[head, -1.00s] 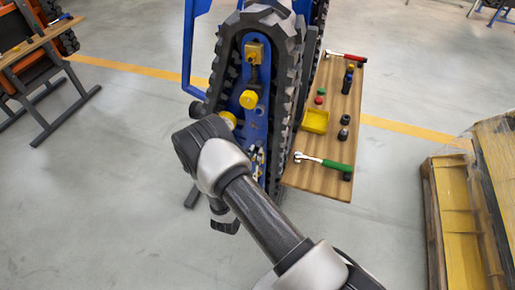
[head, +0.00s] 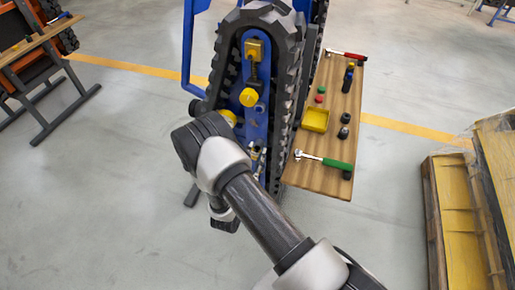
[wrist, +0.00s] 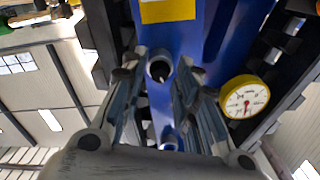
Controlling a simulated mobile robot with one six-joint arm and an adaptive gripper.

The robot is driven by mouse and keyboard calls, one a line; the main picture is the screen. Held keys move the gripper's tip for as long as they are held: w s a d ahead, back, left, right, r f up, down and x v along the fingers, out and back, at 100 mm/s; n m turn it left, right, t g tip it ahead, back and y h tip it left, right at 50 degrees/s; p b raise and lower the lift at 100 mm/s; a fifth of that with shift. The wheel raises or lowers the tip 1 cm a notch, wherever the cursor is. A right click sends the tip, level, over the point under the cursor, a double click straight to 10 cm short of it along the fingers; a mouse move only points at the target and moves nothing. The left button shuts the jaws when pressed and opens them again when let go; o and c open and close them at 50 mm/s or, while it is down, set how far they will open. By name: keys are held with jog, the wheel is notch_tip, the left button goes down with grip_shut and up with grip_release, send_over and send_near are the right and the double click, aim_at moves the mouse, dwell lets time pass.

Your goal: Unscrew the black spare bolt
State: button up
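My gripper (wrist: 160,72) points at the blue plate (wrist: 202,50) of the tracked carrier in the wrist view. Its two fingers are apart, one on each side of a round dark-ended fitting (wrist: 159,69). This may be the black spare bolt, but I cannot tell for sure. I cannot tell whether the fingers touch it. A second, smaller round end (wrist: 170,143) shows lower, between the fingers.
A yellow-rimmed gauge (wrist: 244,97) sits close right of the fingers. Black track (head: 290,85) surrounds the plate. A wooden shelf (head: 318,179) on the right holds a yellow tray (head: 316,120), a green-handled ratchet (head: 338,164) and small parts. A pallet (head: 437,215) stands farther right.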

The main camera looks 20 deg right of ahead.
jog(key=m+b, duration=0.1)
jog(key=m, duration=0.6)
jog(key=m+b, duration=0.1)
jog(key=m, duration=0.5)
jog(key=shift+f+m+b, duration=0.1)
jog(key=shift+m+b, duration=0.3)
jog(key=m, duration=0.2)
jog(key=shift+m, duration=0.3)
jog(key=m+b, duration=0.1)
jog(key=m, duration=0.2)
jog(key=shift+b, duration=0.35)
jog(key=m+b, duration=0.2)
jog(key=m, duration=0.4)
jog(key=shift+m, duration=0.4)
jog(key=shift+c, duration=0.5)
